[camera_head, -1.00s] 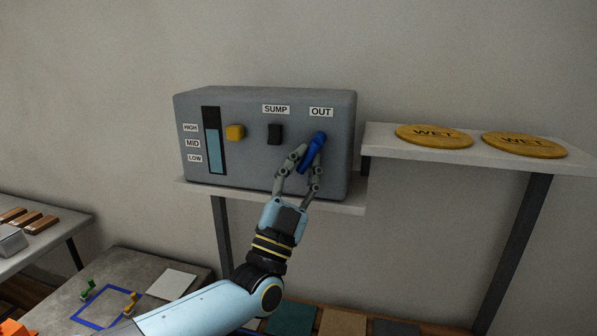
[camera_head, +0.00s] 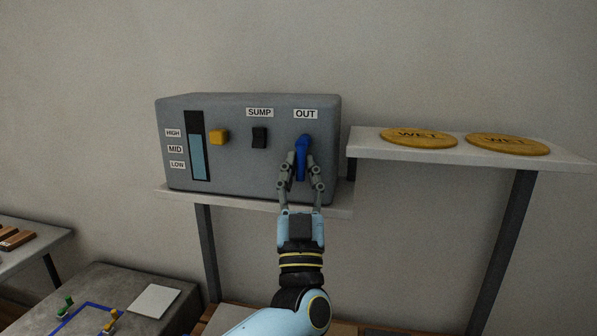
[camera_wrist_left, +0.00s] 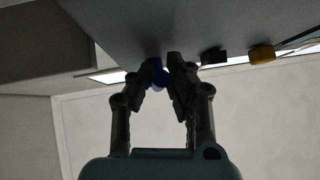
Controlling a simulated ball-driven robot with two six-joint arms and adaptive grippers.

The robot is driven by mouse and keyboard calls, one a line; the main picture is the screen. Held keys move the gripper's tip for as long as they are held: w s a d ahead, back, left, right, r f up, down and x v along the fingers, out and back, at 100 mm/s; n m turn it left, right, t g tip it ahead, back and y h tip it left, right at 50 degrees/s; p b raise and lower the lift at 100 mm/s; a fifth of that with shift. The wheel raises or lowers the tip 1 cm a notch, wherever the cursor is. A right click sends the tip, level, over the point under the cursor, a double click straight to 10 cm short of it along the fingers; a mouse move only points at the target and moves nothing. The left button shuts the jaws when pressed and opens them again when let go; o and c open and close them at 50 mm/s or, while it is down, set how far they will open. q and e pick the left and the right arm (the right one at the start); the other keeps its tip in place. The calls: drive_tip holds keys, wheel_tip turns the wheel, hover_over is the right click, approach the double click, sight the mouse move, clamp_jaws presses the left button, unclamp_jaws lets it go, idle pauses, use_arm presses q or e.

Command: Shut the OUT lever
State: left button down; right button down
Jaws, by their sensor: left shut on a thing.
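The blue OUT lever (camera_head: 302,156) is on the front of the grey box (camera_head: 230,103), under the OUT label (camera_head: 305,114). Its handle hangs nearly straight down. My left gripper (camera_head: 302,170) is shut on the lever's lower part, one finger on each side. In the left wrist view the blue lever (camera_wrist_left: 160,78) shows between the fingertips, partly hidden by them. My right gripper is not in view.
A black SUMP switch (camera_head: 259,137) and a yellow knob (camera_head: 219,137) are left of the lever. Two yellow WET discs (camera_head: 419,138) lie on the right shelf (camera_head: 365,151).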

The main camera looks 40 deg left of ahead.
use_arm(q)
drive_tip(key=shift+f, duration=0.15)
drive_tip(key=c, duration=1.3)
unclamp_jaws()
drive_tip(key=shift+w+d, duration=0.1)
drive_tip(key=shift+w, duration=0.05)
drive_tip(key=v, duration=1.2)
